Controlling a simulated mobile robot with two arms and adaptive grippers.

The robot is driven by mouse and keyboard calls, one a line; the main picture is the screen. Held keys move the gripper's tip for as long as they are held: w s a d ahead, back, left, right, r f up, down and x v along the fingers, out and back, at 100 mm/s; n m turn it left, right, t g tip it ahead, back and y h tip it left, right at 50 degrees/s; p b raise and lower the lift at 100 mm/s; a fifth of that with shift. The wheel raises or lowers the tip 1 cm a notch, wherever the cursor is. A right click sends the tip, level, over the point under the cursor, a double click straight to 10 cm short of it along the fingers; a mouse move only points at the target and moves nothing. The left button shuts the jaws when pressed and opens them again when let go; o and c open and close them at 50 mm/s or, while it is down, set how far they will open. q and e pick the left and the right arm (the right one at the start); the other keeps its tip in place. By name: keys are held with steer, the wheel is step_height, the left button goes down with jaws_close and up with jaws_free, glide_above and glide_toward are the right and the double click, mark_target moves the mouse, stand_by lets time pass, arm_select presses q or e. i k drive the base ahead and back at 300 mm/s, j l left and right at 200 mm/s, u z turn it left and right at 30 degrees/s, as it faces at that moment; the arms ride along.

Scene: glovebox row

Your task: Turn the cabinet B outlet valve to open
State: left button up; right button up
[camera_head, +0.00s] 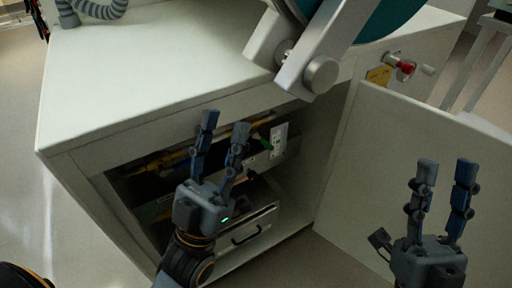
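A white cabinet (150,75) fills the middle of the head view, with its front compartment open. Inside, a yellow pipe (165,163) runs across, with a small green part, possibly a valve handle, beside a white plate (279,138). No label naming the cabinet or the valve is legible. My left gripper (225,125) is open and empty, fingers pointing up, in front of the opening and left of the green part. It hides part of the pipe. My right gripper (446,168) is open and empty, in front of the white door panel.
The white door panel (350,170) stands open at the right. A red knob (406,67) with a yellow tag (379,76) is on the cabinet's right part. A drawer with a black handle (246,234) sits low inside. A grey bracket (322,75) overhangs the top. Floor is clear at left.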

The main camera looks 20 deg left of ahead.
mark_target(255, 135)
steer(key=l+u, duration=0.15)
steer(key=u, duration=0.25)
steer(key=l+u, duration=0.15)
steer(key=u, duration=0.25)
steer(key=l+u, duration=0.1)
steer(key=u, duration=0.3)
steer(key=l+u, duration=0.15)
steer(key=u, duration=0.2)
steer(key=k+l, duration=0.15)
steer(key=l, duration=0.2)
steer(key=k+l, duration=0.35)
steer(key=l, duration=0.3)
steer(key=k+l, duration=0.2)
steer(key=l, duration=0.15)
steer(key=i+u, duration=0.05)
